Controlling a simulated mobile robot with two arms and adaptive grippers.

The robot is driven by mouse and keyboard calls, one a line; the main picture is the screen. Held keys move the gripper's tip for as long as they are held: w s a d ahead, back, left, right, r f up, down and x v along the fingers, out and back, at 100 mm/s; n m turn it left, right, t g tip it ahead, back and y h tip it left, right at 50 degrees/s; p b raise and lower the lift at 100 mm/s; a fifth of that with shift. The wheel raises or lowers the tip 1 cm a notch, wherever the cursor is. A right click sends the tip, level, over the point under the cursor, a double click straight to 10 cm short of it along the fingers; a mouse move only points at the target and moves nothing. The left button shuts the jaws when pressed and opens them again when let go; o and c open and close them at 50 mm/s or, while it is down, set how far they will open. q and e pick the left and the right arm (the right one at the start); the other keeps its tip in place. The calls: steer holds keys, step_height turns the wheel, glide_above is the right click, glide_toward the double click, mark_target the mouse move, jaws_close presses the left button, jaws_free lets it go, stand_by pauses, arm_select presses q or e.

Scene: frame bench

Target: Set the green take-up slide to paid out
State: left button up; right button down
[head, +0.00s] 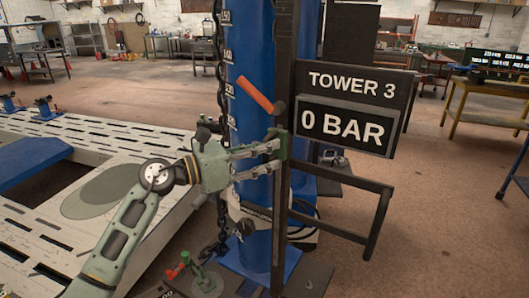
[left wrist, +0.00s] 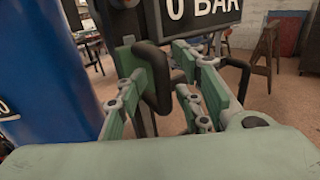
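A green block (head: 283,146) with a dark handle, which looks like the take-up slide, sits on the dark upright post beside the blue tower. In the left wrist view its green body (left wrist: 127,60) is partly hidden, and the black handle (left wrist: 158,78) stands in front of it. My left gripper (head: 257,158) is at the block, its fingers pointing right toward it. In the left wrist view the fingers (left wrist: 162,92) are spread with the handle between them, and gaps show on both sides. My right gripper is in neither view.
The blue tower (head: 250,95) carries a scale, a hanging chain (head: 221,70) and an orange lever (head: 255,95). A sign reading "TOWER 3" and "0 BAR" (head: 347,125) stands right of the post. A small green fixture with a red handle (head: 203,279) sits low down. A perforated bench (head: 110,150) lies left.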

arm_select(q)
steer(key=shift+w+d+f, duration=0.1)
steer(key=shift+d+f, duration=0.05)
steer(key=shift+d, duration=0.1)
steer(key=v, duration=1.2)
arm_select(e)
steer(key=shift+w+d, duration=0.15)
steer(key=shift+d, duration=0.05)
